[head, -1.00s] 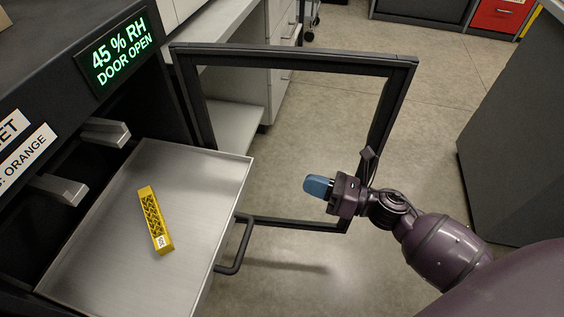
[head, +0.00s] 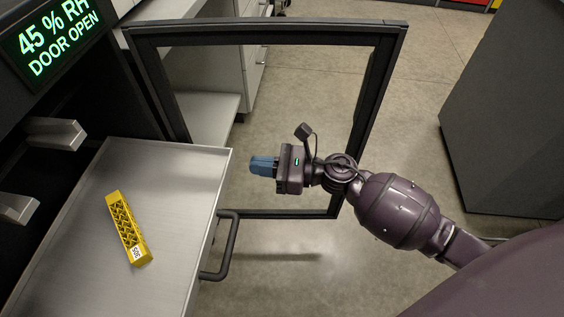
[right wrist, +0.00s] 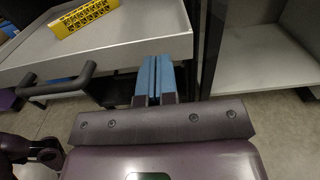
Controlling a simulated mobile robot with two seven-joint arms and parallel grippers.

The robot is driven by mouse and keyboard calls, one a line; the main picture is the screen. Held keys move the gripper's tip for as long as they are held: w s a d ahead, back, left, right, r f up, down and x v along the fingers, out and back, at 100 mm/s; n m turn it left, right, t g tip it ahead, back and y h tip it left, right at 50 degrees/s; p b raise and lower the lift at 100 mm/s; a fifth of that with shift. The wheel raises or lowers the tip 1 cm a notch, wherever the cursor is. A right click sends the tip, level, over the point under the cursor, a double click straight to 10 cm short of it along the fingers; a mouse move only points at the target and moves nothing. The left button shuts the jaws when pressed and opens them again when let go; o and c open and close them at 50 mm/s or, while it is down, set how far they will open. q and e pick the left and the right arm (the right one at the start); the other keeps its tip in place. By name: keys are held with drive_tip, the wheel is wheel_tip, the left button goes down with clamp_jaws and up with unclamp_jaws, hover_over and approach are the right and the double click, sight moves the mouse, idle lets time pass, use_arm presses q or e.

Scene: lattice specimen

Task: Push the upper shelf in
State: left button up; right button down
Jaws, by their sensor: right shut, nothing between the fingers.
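The upper shelf (head: 180,185) is a flat metal tray pulled out of the dark cabinet, with a dark bar handle (head: 228,246) on its front edge. A yellow lattice specimen (head: 128,228) with a white label lies on it. My right gripper (head: 252,166), with blue fingers, is shut and empty, a little in front of the shelf's front edge and beyond the handle. In the right wrist view the closed fingers (right wrist: 155,80) point at the shelf's front face (right wrist: 110,55), with the handle to their left. I cannot tell whether they touch it. My left gripper is not in view.
The cabinet's framed door (head: 375,95) stands open beyond the shelf, close to my right gripper. A lit sign (head: 58,42) reads 45 % RH, DOOR OPEN. Two grey blocks (head: 55,133) jut from the cabinet. A grey cabinet (head: 505,130) stands at right; the floor between is clear.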

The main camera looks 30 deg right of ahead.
drive_tip(key=x, duration=0.3)
drive_tip(key=shift+w+a, duration=0.1)
drive_tip(key=shift+a, duration=0.15)
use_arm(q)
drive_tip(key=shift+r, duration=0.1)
use_arm(e)
drive_tip(key=shift+w+a, duration=0.25)
drive_tip(key=shift+a, duration=0.1)
approach(161, 159)
drive_tip(key=x, duration=0.3)
drive_tip(key=r+x, duration=0.1)
drive_tip(key=x, duration=0.4)
drive_tip(key=shift+w+a+r, duration=0.1)
drive_tip(key=shift+a+r, duration=0.2)
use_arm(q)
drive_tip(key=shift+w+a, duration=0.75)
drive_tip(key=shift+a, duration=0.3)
use_arm(e)
drive_tip(key=shift+x, duration=0.75)
drive_tip(key=shift+d, duration=0.1)
